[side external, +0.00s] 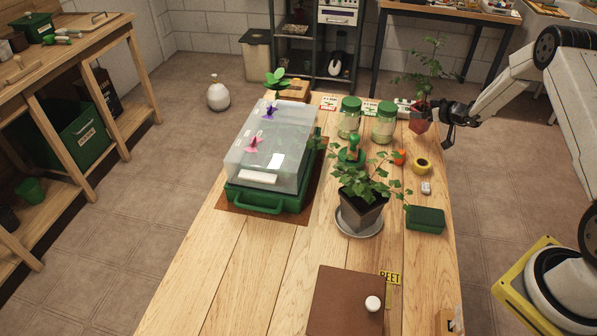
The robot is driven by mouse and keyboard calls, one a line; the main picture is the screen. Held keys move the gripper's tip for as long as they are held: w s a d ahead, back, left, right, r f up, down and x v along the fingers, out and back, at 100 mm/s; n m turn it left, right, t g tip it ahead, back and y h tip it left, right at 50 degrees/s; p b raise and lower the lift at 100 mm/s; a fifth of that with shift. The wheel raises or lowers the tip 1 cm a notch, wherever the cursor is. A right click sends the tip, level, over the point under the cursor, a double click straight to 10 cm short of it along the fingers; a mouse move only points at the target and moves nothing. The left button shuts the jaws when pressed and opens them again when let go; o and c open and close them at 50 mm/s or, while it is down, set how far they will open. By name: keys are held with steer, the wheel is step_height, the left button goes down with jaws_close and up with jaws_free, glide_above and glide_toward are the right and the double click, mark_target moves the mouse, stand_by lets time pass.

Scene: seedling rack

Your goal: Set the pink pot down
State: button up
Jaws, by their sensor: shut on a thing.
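The pink pot (419,120) is at the far right end of the wooden table, with a leafy green plant (426,72) rising from it. My gripper (436,113) reaches in from the right and is shut on the pot, whose right side is partly hidden by the jaws. The pot looks about upright. I cannot tell whether its base touches the table (227,272) or hangs just above it.
Left of the pot stand two green-lidded jars (383,123) and a small white item (403,107). A yellow tape roll (421,166) and an orange-red thing (399,157) lie nearer. An ivy pot (360,213) and a clear-lidded propagator (265,147) fill mid-table.

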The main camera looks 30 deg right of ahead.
steer(key=shift+f, duration=1.45)
steer(key=shift+f, duration=0.15)
steer(key=o, duration=1.1)
steer(key=shift+c, duration=0.2)
steer(key=shift+s+r, duration=0.1)
steer(key=shift+r, duration=0.1)
steer(key=shift+s+r, duration=0.2)
steer(key=shift+s, duration=0.15)
steer(key=v, duration=1.1)
steer(key=shift+a, duration=0.1)
